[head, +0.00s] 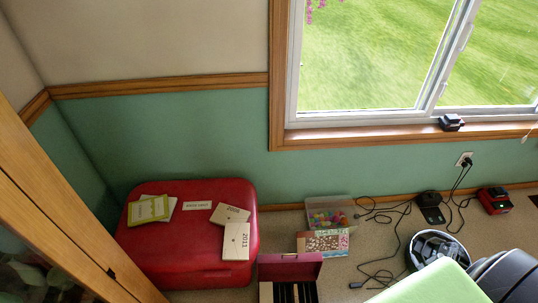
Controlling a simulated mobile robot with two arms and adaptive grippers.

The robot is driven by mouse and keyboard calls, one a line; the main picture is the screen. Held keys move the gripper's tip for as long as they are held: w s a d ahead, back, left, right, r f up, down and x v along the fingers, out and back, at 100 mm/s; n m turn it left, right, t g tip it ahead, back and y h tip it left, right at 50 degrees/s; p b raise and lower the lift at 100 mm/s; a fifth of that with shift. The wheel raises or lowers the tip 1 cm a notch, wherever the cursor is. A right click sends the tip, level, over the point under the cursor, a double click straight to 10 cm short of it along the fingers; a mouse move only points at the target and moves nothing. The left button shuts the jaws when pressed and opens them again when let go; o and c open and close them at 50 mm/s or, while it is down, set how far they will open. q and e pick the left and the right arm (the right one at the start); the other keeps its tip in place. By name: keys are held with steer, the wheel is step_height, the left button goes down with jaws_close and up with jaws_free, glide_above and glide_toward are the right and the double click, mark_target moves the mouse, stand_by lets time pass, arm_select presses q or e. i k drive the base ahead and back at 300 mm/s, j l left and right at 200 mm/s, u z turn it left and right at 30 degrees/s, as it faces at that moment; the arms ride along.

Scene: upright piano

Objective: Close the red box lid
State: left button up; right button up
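A dark red box (292,267) stands on the floor at the bottom centre of the head view, with its lid raised. Black and pale strips (285,293) show inside it, and its lower part is cut off by the picture edge. To its left is a large red chest-like piece (180,262) with rounded corners; its top looks shut, and several cards and booklets (237,240) lie on it. Neither of my grippers is in view.
Behind the dark red box are a clear bin of coloured pieces (328,214) and a patterned box (323,243). Black cables (385,275) lie on the floor to the right. A black-and-white rounded object (436,247) and a light green surface (430,287) fill the lower right.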

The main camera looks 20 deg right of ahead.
mark_target(288, 267)
steer(key=z, duration=0.9)
